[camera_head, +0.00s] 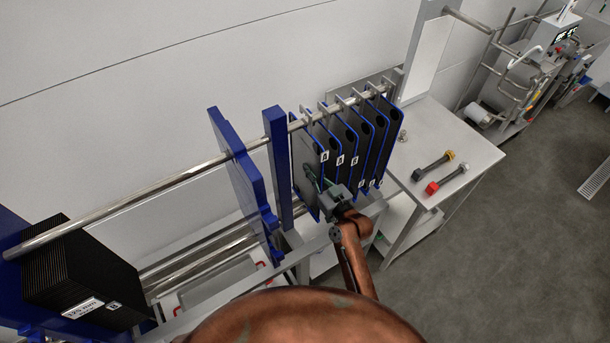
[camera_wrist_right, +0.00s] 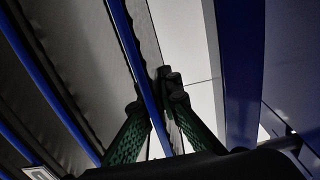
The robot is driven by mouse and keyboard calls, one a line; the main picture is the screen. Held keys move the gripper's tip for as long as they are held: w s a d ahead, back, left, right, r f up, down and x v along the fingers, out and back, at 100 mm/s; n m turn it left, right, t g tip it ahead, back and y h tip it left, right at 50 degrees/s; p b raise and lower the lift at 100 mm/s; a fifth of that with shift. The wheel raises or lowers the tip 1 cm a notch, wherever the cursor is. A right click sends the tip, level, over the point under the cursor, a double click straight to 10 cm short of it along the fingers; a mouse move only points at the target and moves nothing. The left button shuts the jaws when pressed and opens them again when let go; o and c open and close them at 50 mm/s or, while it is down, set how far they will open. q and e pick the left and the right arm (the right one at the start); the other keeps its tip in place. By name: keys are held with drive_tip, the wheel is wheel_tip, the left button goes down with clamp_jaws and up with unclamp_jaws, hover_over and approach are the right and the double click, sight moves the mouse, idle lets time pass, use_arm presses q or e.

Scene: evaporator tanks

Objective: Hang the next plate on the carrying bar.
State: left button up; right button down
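Several dark plates with blue edges and white labels hang in a row from hooks on the rack (camera_head: 345,101) at centre right of the head view. My right gripper (camera_head: 318,183) is at the front left plate (camera_head: 303,155). In the right wrist view, its green fingers (camera_wrist_right: 156,98) lie on either side of the plate's blue edge (camera_wrist_right: 135,55) and look closed on it. The steel carrying bar (camera_head: 120,204) runs from the lower left to the blue parts. A pack of black plates (camera_head: 85,265) hangs on its left end. My left gripper is not in view.
A blue pressure plate (camera_head: 238,180) and a blue upright (camera_head: 277,160) stand left of the hanging plates. A grey table (camera_head: 435,135) on the right carries a yellow-ended tool (camera_head: 433,166) and a red-ended tool (camera_head: 446,180). The bar is bare between the pack and the pressure plate.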

drive_tip(key=p+v, duration=0.1)
drive_tip(key=v, duration=0.5)
drive_tip(key=shift+s+d+r+p, duration=0.15)
drive_tip(key=shift+s+d+p, duration=0.1)
drive_tip(key=shift+p, duration=0.15)
idle(0.6)
drive_tip(key=p+v, duration=0.1)
drive_tip(key=v, duration=1.5)
drive_tip(key=shift+p, duration=0.35)
idle(0.4)
